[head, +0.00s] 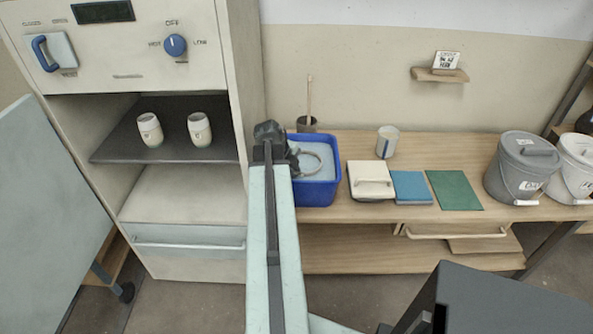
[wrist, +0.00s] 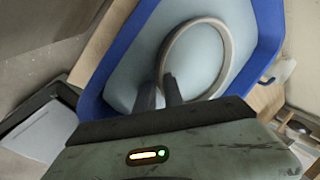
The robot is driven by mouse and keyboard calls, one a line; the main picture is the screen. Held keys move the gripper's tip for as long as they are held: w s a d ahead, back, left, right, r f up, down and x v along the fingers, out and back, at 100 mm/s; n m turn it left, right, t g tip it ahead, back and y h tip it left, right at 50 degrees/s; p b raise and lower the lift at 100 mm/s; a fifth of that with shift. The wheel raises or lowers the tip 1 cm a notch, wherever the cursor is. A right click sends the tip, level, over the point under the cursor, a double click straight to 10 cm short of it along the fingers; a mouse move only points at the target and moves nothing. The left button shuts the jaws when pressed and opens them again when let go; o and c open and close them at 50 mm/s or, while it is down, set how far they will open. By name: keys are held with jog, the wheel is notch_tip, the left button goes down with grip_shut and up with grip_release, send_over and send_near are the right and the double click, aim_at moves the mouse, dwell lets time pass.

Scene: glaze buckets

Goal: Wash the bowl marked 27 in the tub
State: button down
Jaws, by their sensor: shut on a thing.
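The blue tub (head: 331,190) stands on the wooden bench beside the tall cabinet and holds pale blue water. A round bowl (head: 320,161) shows in it as a brownish ring, with the same pale blue inside the ring. In the wrist view the bowl's rim (wrist: 231,50) lies within the tub (wrist: 268,40), near my fingertips. My gripper (wrist: 170,92) is shut on the near side of the rim. In the head view my arm hides most of the gripper and part of the tub. I cannot see the mark 27 on the bowl.
Right of the tub are a cream lidded box (head: 368,192), a blue pad (head: 411,188), a green mat (head: 453,190), a cup (head: 387,142) and lidded buckets (head: 507,180). Two cups (head: 149,130) stand on the cabinet shelf. A brush pot (head: 307,124) stands behind the tub.

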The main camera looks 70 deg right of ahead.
jog(key=shift+d, duration=0.1)
jog(key=shift+d, duration=1.15)
jog(key=shift+a, duration=1.25)
jog(key=shift+d, duration=0.15)
jog(key=shift+d, duration=1.1)
jog(key=shift+a, duration=0.1)
jog(key=shift+a, duration=1.15)
